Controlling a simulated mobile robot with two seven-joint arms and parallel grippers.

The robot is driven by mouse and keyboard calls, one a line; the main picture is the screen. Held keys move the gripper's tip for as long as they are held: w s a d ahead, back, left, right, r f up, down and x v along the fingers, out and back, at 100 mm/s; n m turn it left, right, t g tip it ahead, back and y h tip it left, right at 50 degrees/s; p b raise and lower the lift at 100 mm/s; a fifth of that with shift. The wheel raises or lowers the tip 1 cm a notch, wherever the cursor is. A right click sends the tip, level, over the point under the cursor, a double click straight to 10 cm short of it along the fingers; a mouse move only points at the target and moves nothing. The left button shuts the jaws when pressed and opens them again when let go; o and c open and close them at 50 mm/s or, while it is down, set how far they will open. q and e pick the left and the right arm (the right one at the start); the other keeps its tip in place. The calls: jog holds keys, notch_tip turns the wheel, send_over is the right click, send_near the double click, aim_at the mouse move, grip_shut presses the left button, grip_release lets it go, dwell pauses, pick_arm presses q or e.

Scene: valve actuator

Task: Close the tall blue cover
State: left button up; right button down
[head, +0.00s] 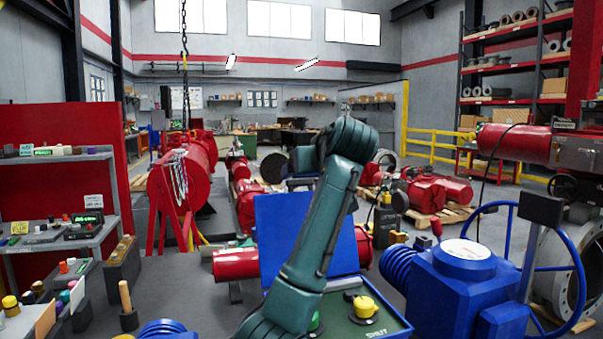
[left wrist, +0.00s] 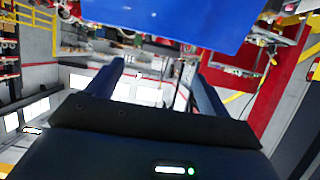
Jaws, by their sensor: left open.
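The tall blue cover (head: 278,228) stands upright and open at the back of a green box (head: 388,328) in the head view. The box's panel holds a yellow knob (head: 365,306) and the word SHUT. In the left wrist view, a blue panel (left wrist: 190,18), which looks like the cover, spans the top beyond the fingertips. My left gripper (left wrist: 158,68) is open, with nothing between its two dark fingers. Contact with the cover cannot be made out. My right gripper is not in view.
A blue actuator with a handwheel (head: 465,275) stands close on the right of the box. A red cylinder (head: 235,264) lies behind the cover on the left. Shelves with small parts (head: 60,240) stand at the far left. Grey floor shows between shelves and box.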

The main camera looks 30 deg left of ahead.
pick_arm(q)
jog(key=p+x, duration=0.1)
jog(key=x, duration=0.5)
jog(key=shift+w+a+f, duration=0.1)
jog(key=shift+w+a, duration=0.15)
jog(key=c, duration=1.4)
